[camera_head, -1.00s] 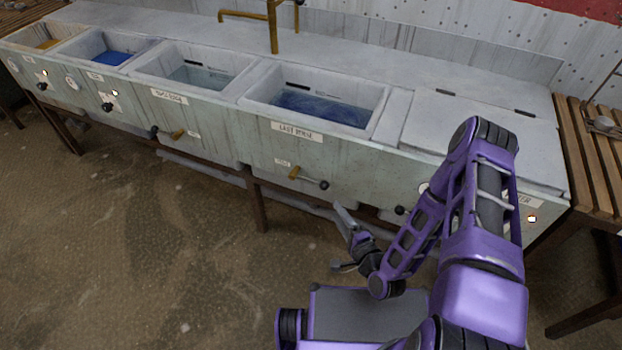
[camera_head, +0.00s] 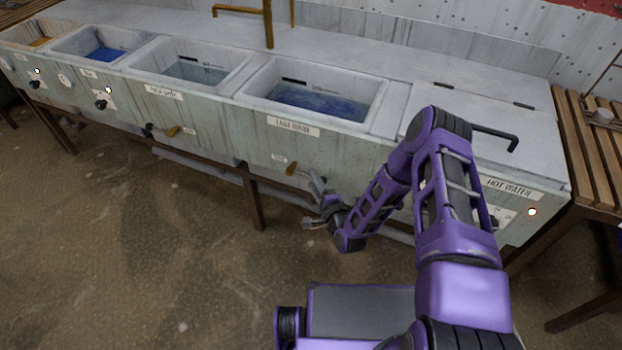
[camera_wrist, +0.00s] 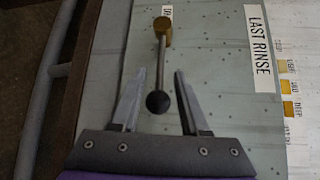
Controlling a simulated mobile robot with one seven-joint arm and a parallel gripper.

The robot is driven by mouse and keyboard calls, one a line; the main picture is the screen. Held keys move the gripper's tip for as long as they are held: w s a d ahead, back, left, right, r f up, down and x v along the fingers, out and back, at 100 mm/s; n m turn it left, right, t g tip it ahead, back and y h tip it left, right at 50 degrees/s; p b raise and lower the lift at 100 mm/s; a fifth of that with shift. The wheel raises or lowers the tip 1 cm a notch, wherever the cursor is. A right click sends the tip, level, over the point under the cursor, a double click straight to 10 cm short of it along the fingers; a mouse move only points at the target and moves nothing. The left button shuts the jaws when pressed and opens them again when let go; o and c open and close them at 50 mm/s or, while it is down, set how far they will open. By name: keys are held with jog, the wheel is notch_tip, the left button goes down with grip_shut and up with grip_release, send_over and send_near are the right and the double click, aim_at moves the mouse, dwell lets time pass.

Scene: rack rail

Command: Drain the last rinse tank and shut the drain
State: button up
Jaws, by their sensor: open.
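The last rinse tank (camera_head: 372,112) holds dark blue water (camera_head: 318,101). Its drain lever has a brass hub (camera_head: 291,168) on the front panel below the LAST RINSE label (camera_head: 293,127). In the wrist view the lever runs from the brass hub (camera_wrist: 163,30) along a thin rod to a black ball knob (camera_wrist: 158,102). The rod lies roughly level, pointing right along the panel. My gripper (camera_head: 314,200) is open by the lever; in the wrist view its fingers (camera_wrist: 160,76) stand either side of the rod and knob, with gaps showing. In the head view the knob is hidden.
Another brass lever (camera_head: 172,131) is on the neighbouring tank to the left. A lidded HOT WATER section (camera_head: 485,125) with a black handle is at right, beside a slatted wooden bench (camera_head: 595,150). A pipe runs under the tanks. The floor (camera_head: 130,240) at left is clear.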

jog(key=shift+x, duration=1.3)
grip_shut()
dwell(0.5)
